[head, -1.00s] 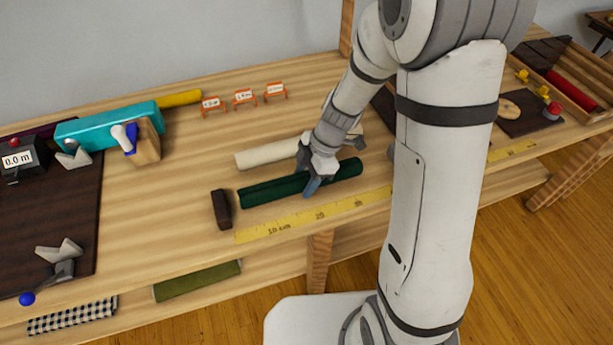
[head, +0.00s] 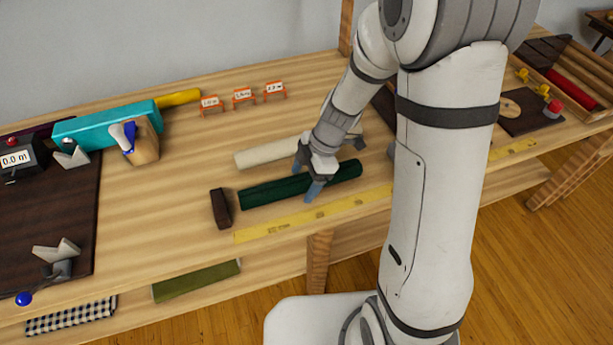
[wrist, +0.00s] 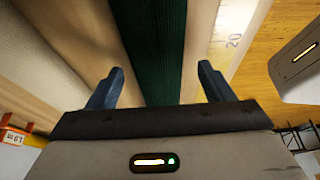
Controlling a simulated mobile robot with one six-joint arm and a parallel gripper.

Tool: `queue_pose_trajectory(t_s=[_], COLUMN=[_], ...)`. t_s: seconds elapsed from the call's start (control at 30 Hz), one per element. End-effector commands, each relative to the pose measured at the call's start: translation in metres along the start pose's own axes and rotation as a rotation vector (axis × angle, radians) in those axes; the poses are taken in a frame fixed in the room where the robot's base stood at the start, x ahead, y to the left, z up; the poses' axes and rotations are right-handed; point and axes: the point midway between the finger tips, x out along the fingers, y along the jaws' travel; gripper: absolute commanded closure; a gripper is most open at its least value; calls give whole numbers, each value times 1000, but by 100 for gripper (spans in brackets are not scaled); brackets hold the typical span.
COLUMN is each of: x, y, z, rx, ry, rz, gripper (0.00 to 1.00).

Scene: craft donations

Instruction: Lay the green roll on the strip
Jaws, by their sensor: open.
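The dark green roll (head: 262,195) lies on the bench just behind the yellow measuring strip (head: 280,227), roughly parallel to it and apart from it. My gripper (head: 307,181) is open over the roll, right of its middle. In the wrist view the green roll (wrist: 157,35) runs between the two blue fingers of my gripper (wrist: 160,75), which show no grip on it. The strip (wrist: 228,40) shows to the right there.
A cream roll (head: 262,154) lies close behind the green one. A dark brown block (head: 220,208) stands at the green roll's left end. Small orange-framed signs (head: 244,97) stand farther back. An olive roll (head: 197,280) lies on the lower shelf.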

Motion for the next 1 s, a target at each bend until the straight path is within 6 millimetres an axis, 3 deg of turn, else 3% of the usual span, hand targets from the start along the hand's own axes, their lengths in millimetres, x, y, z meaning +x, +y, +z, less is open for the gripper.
queue_pose_trajectory(t_s=[0.27, 0.5, 0.7, 1.0], x=[-9, -50, -74, -78], y=[1, 2, 2, 1], z=[0, 0, 0, 0], rx=[-1, -1, -1, -1], ry=[0, -1, 0, 0], rz=[2, 3, 2, -1], gripper=[26, 26, 26, 26])
